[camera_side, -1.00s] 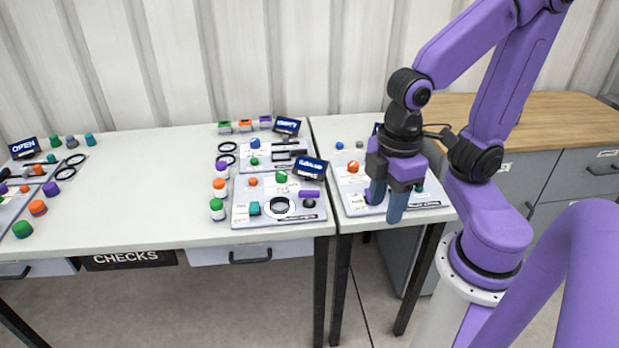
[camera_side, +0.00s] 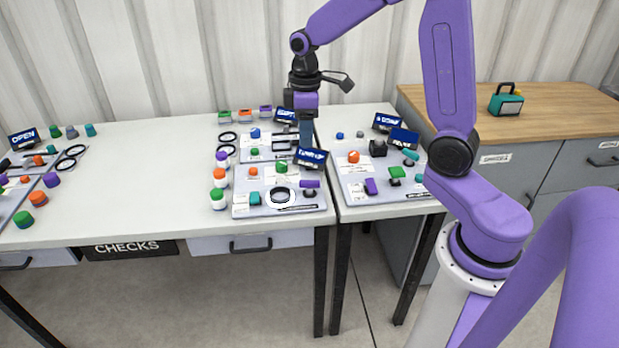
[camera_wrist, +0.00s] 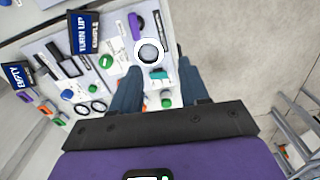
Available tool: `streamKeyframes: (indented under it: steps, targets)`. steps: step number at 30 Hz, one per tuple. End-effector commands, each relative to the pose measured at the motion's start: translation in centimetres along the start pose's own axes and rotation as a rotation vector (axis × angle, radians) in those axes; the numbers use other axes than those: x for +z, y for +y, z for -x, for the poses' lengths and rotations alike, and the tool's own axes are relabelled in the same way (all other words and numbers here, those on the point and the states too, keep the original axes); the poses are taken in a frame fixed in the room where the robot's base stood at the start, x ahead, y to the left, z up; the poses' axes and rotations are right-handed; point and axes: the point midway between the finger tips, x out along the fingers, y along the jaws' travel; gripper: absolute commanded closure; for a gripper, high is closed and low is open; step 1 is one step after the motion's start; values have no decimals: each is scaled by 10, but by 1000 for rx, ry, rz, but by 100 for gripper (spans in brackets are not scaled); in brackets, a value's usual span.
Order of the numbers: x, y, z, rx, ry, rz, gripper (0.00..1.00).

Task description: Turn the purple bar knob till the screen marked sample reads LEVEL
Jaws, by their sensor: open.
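The purple bar knob (camera_side: 310,184) sits at the right of the near middle panel (camera_side: 240,211). It also shows in the wrist view (camera_wrist: 136,26), near the top, beside a dark round dial with a white ring (camera_wrist: 149,51). The screen marked sample (camera_wrist: 83,33) reads TURN UP in the wrist view; in the side view it stands tilted at that panel's back right (camera_side: 311,158). My gripper (camera_side: 305,130) is open and empty, behind this screen in the side view. Its two fingers (camera_wrist: 160,85) show spread in the wrist view, apart from the bar knob.
A second panel (camera_side: 244,155) with another screen lies behind. The right table's panel (camera_side: 350,198) has another purple bar (camera_side: 371,187) and several knobs. Small capped jars (camera_side: 218,199) line the left side. Clear tabletop (camera_side: 150,190) lies further left.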

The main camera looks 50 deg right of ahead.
Motion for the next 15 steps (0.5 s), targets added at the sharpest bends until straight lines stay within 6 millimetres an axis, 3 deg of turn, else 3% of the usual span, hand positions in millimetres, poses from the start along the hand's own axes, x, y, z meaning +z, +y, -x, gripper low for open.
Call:
streamKeyframes:
  steps: [3,6,15]
  targets:
    - [5,30,-6,-2,-4,-40,55]
    - [9,45,-9,-3,-4,-58,55]
    - [13,57,-22,-4,-6,-71,55]
